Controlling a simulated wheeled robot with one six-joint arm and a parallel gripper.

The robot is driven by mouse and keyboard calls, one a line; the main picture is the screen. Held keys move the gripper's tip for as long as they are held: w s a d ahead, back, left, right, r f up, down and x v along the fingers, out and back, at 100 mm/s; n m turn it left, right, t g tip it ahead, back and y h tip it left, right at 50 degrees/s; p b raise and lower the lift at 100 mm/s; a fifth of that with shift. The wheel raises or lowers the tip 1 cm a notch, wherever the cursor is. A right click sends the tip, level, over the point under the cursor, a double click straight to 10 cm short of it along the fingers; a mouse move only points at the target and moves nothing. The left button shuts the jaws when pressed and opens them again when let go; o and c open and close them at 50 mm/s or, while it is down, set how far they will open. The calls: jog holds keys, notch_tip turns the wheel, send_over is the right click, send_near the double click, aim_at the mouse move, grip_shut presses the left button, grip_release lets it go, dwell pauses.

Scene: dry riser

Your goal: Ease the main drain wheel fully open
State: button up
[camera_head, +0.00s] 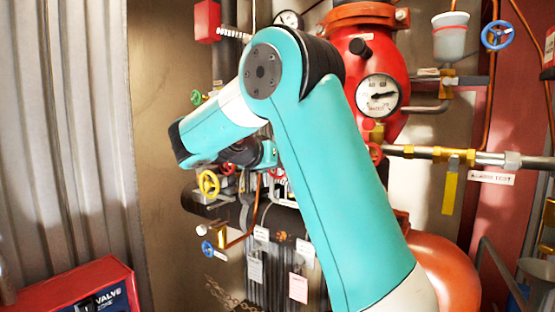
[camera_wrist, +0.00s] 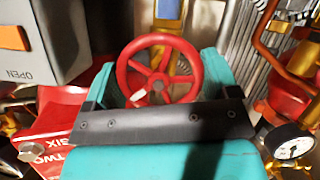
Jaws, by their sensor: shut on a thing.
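A red spoked handwheel (camera_wrist: 160,42) fills the middle of the wrist view, with a small pale tag or mark low on its rim. My gripper (camera_wrist: 163,82) has its teal fingers on either side of this wheel and is shut on it. No label reading main drain is legible, so I cannot confirm the wheel's name from the pictures. In the head view my arm hides much of the piping, and the gripper's fingertips are not clear there. Red wheels show there near my wrist (camera_head: 228,168), partly hidden. How far the wheel is turned cannot be told.
A yellow wheel (camera_head: 209,183) and a blue wheel (camera_head: 207,248) sit close by. A large gauge (camera_head: 379,95) is on the red riser body. In the wrist view, a grey box marked OPEN (camera_wrist: 45,45) stands left, and a small gauge (camera_wrist: 290,141) is at lower right.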

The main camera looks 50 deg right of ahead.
jog(key=shift+n+g, duration=0.4)
jog(key=shift+n, duration=0.3)
jog(key=o, duration=0.8)
jog(key=shift+a, duration=0.1)
